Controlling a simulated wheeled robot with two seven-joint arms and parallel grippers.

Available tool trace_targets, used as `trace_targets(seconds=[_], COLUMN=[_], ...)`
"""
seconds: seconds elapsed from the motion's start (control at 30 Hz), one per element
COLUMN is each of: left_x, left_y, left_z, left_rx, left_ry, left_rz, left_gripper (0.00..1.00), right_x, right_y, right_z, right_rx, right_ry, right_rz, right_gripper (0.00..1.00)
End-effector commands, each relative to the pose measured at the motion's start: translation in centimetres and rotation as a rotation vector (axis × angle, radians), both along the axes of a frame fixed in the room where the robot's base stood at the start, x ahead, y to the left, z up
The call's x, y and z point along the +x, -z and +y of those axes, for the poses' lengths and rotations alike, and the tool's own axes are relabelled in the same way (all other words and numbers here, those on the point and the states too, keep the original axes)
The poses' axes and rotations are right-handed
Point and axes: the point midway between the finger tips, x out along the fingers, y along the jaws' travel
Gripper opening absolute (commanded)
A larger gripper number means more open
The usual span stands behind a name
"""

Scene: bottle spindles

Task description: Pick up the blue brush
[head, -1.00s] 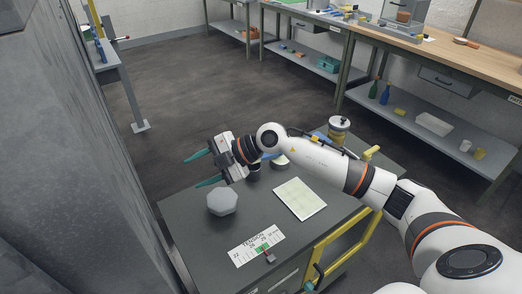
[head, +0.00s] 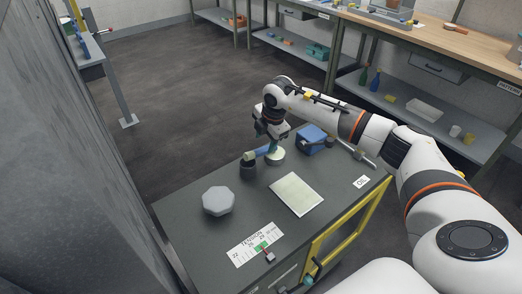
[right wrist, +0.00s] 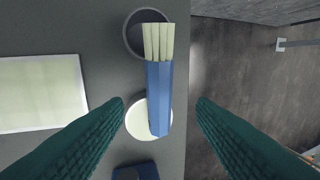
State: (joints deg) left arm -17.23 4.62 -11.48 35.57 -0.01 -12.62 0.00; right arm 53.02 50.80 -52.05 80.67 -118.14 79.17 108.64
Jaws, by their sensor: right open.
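The blue brush (right wrist: 158,95) lies across a dark round cup (right wrist: 146,34) and a pale-topped round tin (right wrist: 149,118) in the right wrist view. Its cream bristles are over the cup and its blue handle over the tin. In the head view the brush (head: 262,152) is partly hidden by my right gripper (head: 267,143), which points down above the tin (head: 275,156). The right gripper is open, with one teal finger on each side of the handle and a gap on both sides. My left gripper is not in view.
The grey cart top (head: 200,251) also holds a grey octagonal block (head: 218,200), a pale sheet (head: 296,194), a tension scale card (head: 256,245) and a blue box (head: 312,138). Benches stand behind.

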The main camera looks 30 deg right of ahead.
Motion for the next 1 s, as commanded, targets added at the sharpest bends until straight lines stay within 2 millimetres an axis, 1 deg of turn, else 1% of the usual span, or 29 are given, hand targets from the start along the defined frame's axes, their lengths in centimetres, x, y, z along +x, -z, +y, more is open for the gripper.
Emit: trace_targets(seconds=[0.07, 0.2, 0.33, 0.43, 0.63, 0.67, 0.7, 0.93, 0.97, 1.0], left_x=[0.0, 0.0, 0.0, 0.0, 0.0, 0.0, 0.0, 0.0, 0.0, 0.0], left_y=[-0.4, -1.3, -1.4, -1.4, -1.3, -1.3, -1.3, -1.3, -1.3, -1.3], left_z=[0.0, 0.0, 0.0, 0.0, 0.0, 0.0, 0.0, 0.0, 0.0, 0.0], left_rx=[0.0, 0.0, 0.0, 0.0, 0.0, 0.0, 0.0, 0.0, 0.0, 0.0], left_ry=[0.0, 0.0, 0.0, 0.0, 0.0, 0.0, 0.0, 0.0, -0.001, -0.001], left_rz=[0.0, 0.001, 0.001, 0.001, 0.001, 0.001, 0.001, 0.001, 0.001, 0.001], left_gripper=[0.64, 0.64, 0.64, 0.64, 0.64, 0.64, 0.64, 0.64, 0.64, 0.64], right_x=[0.1, 0.6, 1.1, 1.2, 1.2, 1.2, 1.2, 1.2, 1.2, 1.2], right_y=[0.6, 2.7, 4.4, 4.9, 5.0, 5.0, 5.0, 4.9, 4.9, 4.9], right_z=[0.1, 0.5, 0.4, 0.4, 0.4, 0.4, 0.4, 0.4, 0.4, 0.4], right_rx=[0.0, 0.0, 0.001, 0.001, 0.0, 0.0, 0.0, 0.001, 0.001, 0.001], right_ry=[0.0, -0.001, 0.0, -0.001, -0.002, -0.002, -0.002, -0.001, -0.001, -0.001], right_rz=[0.002, 0.004, 0.002, 0.0, 0.0, 0.0, 0.0, 0.0, -0.001, -0.001], right_gripper=[0.51, 0.51, 0.51, 0.51, 0.51, 0.48, 0.42, 0.04, 0.03, 0.0])
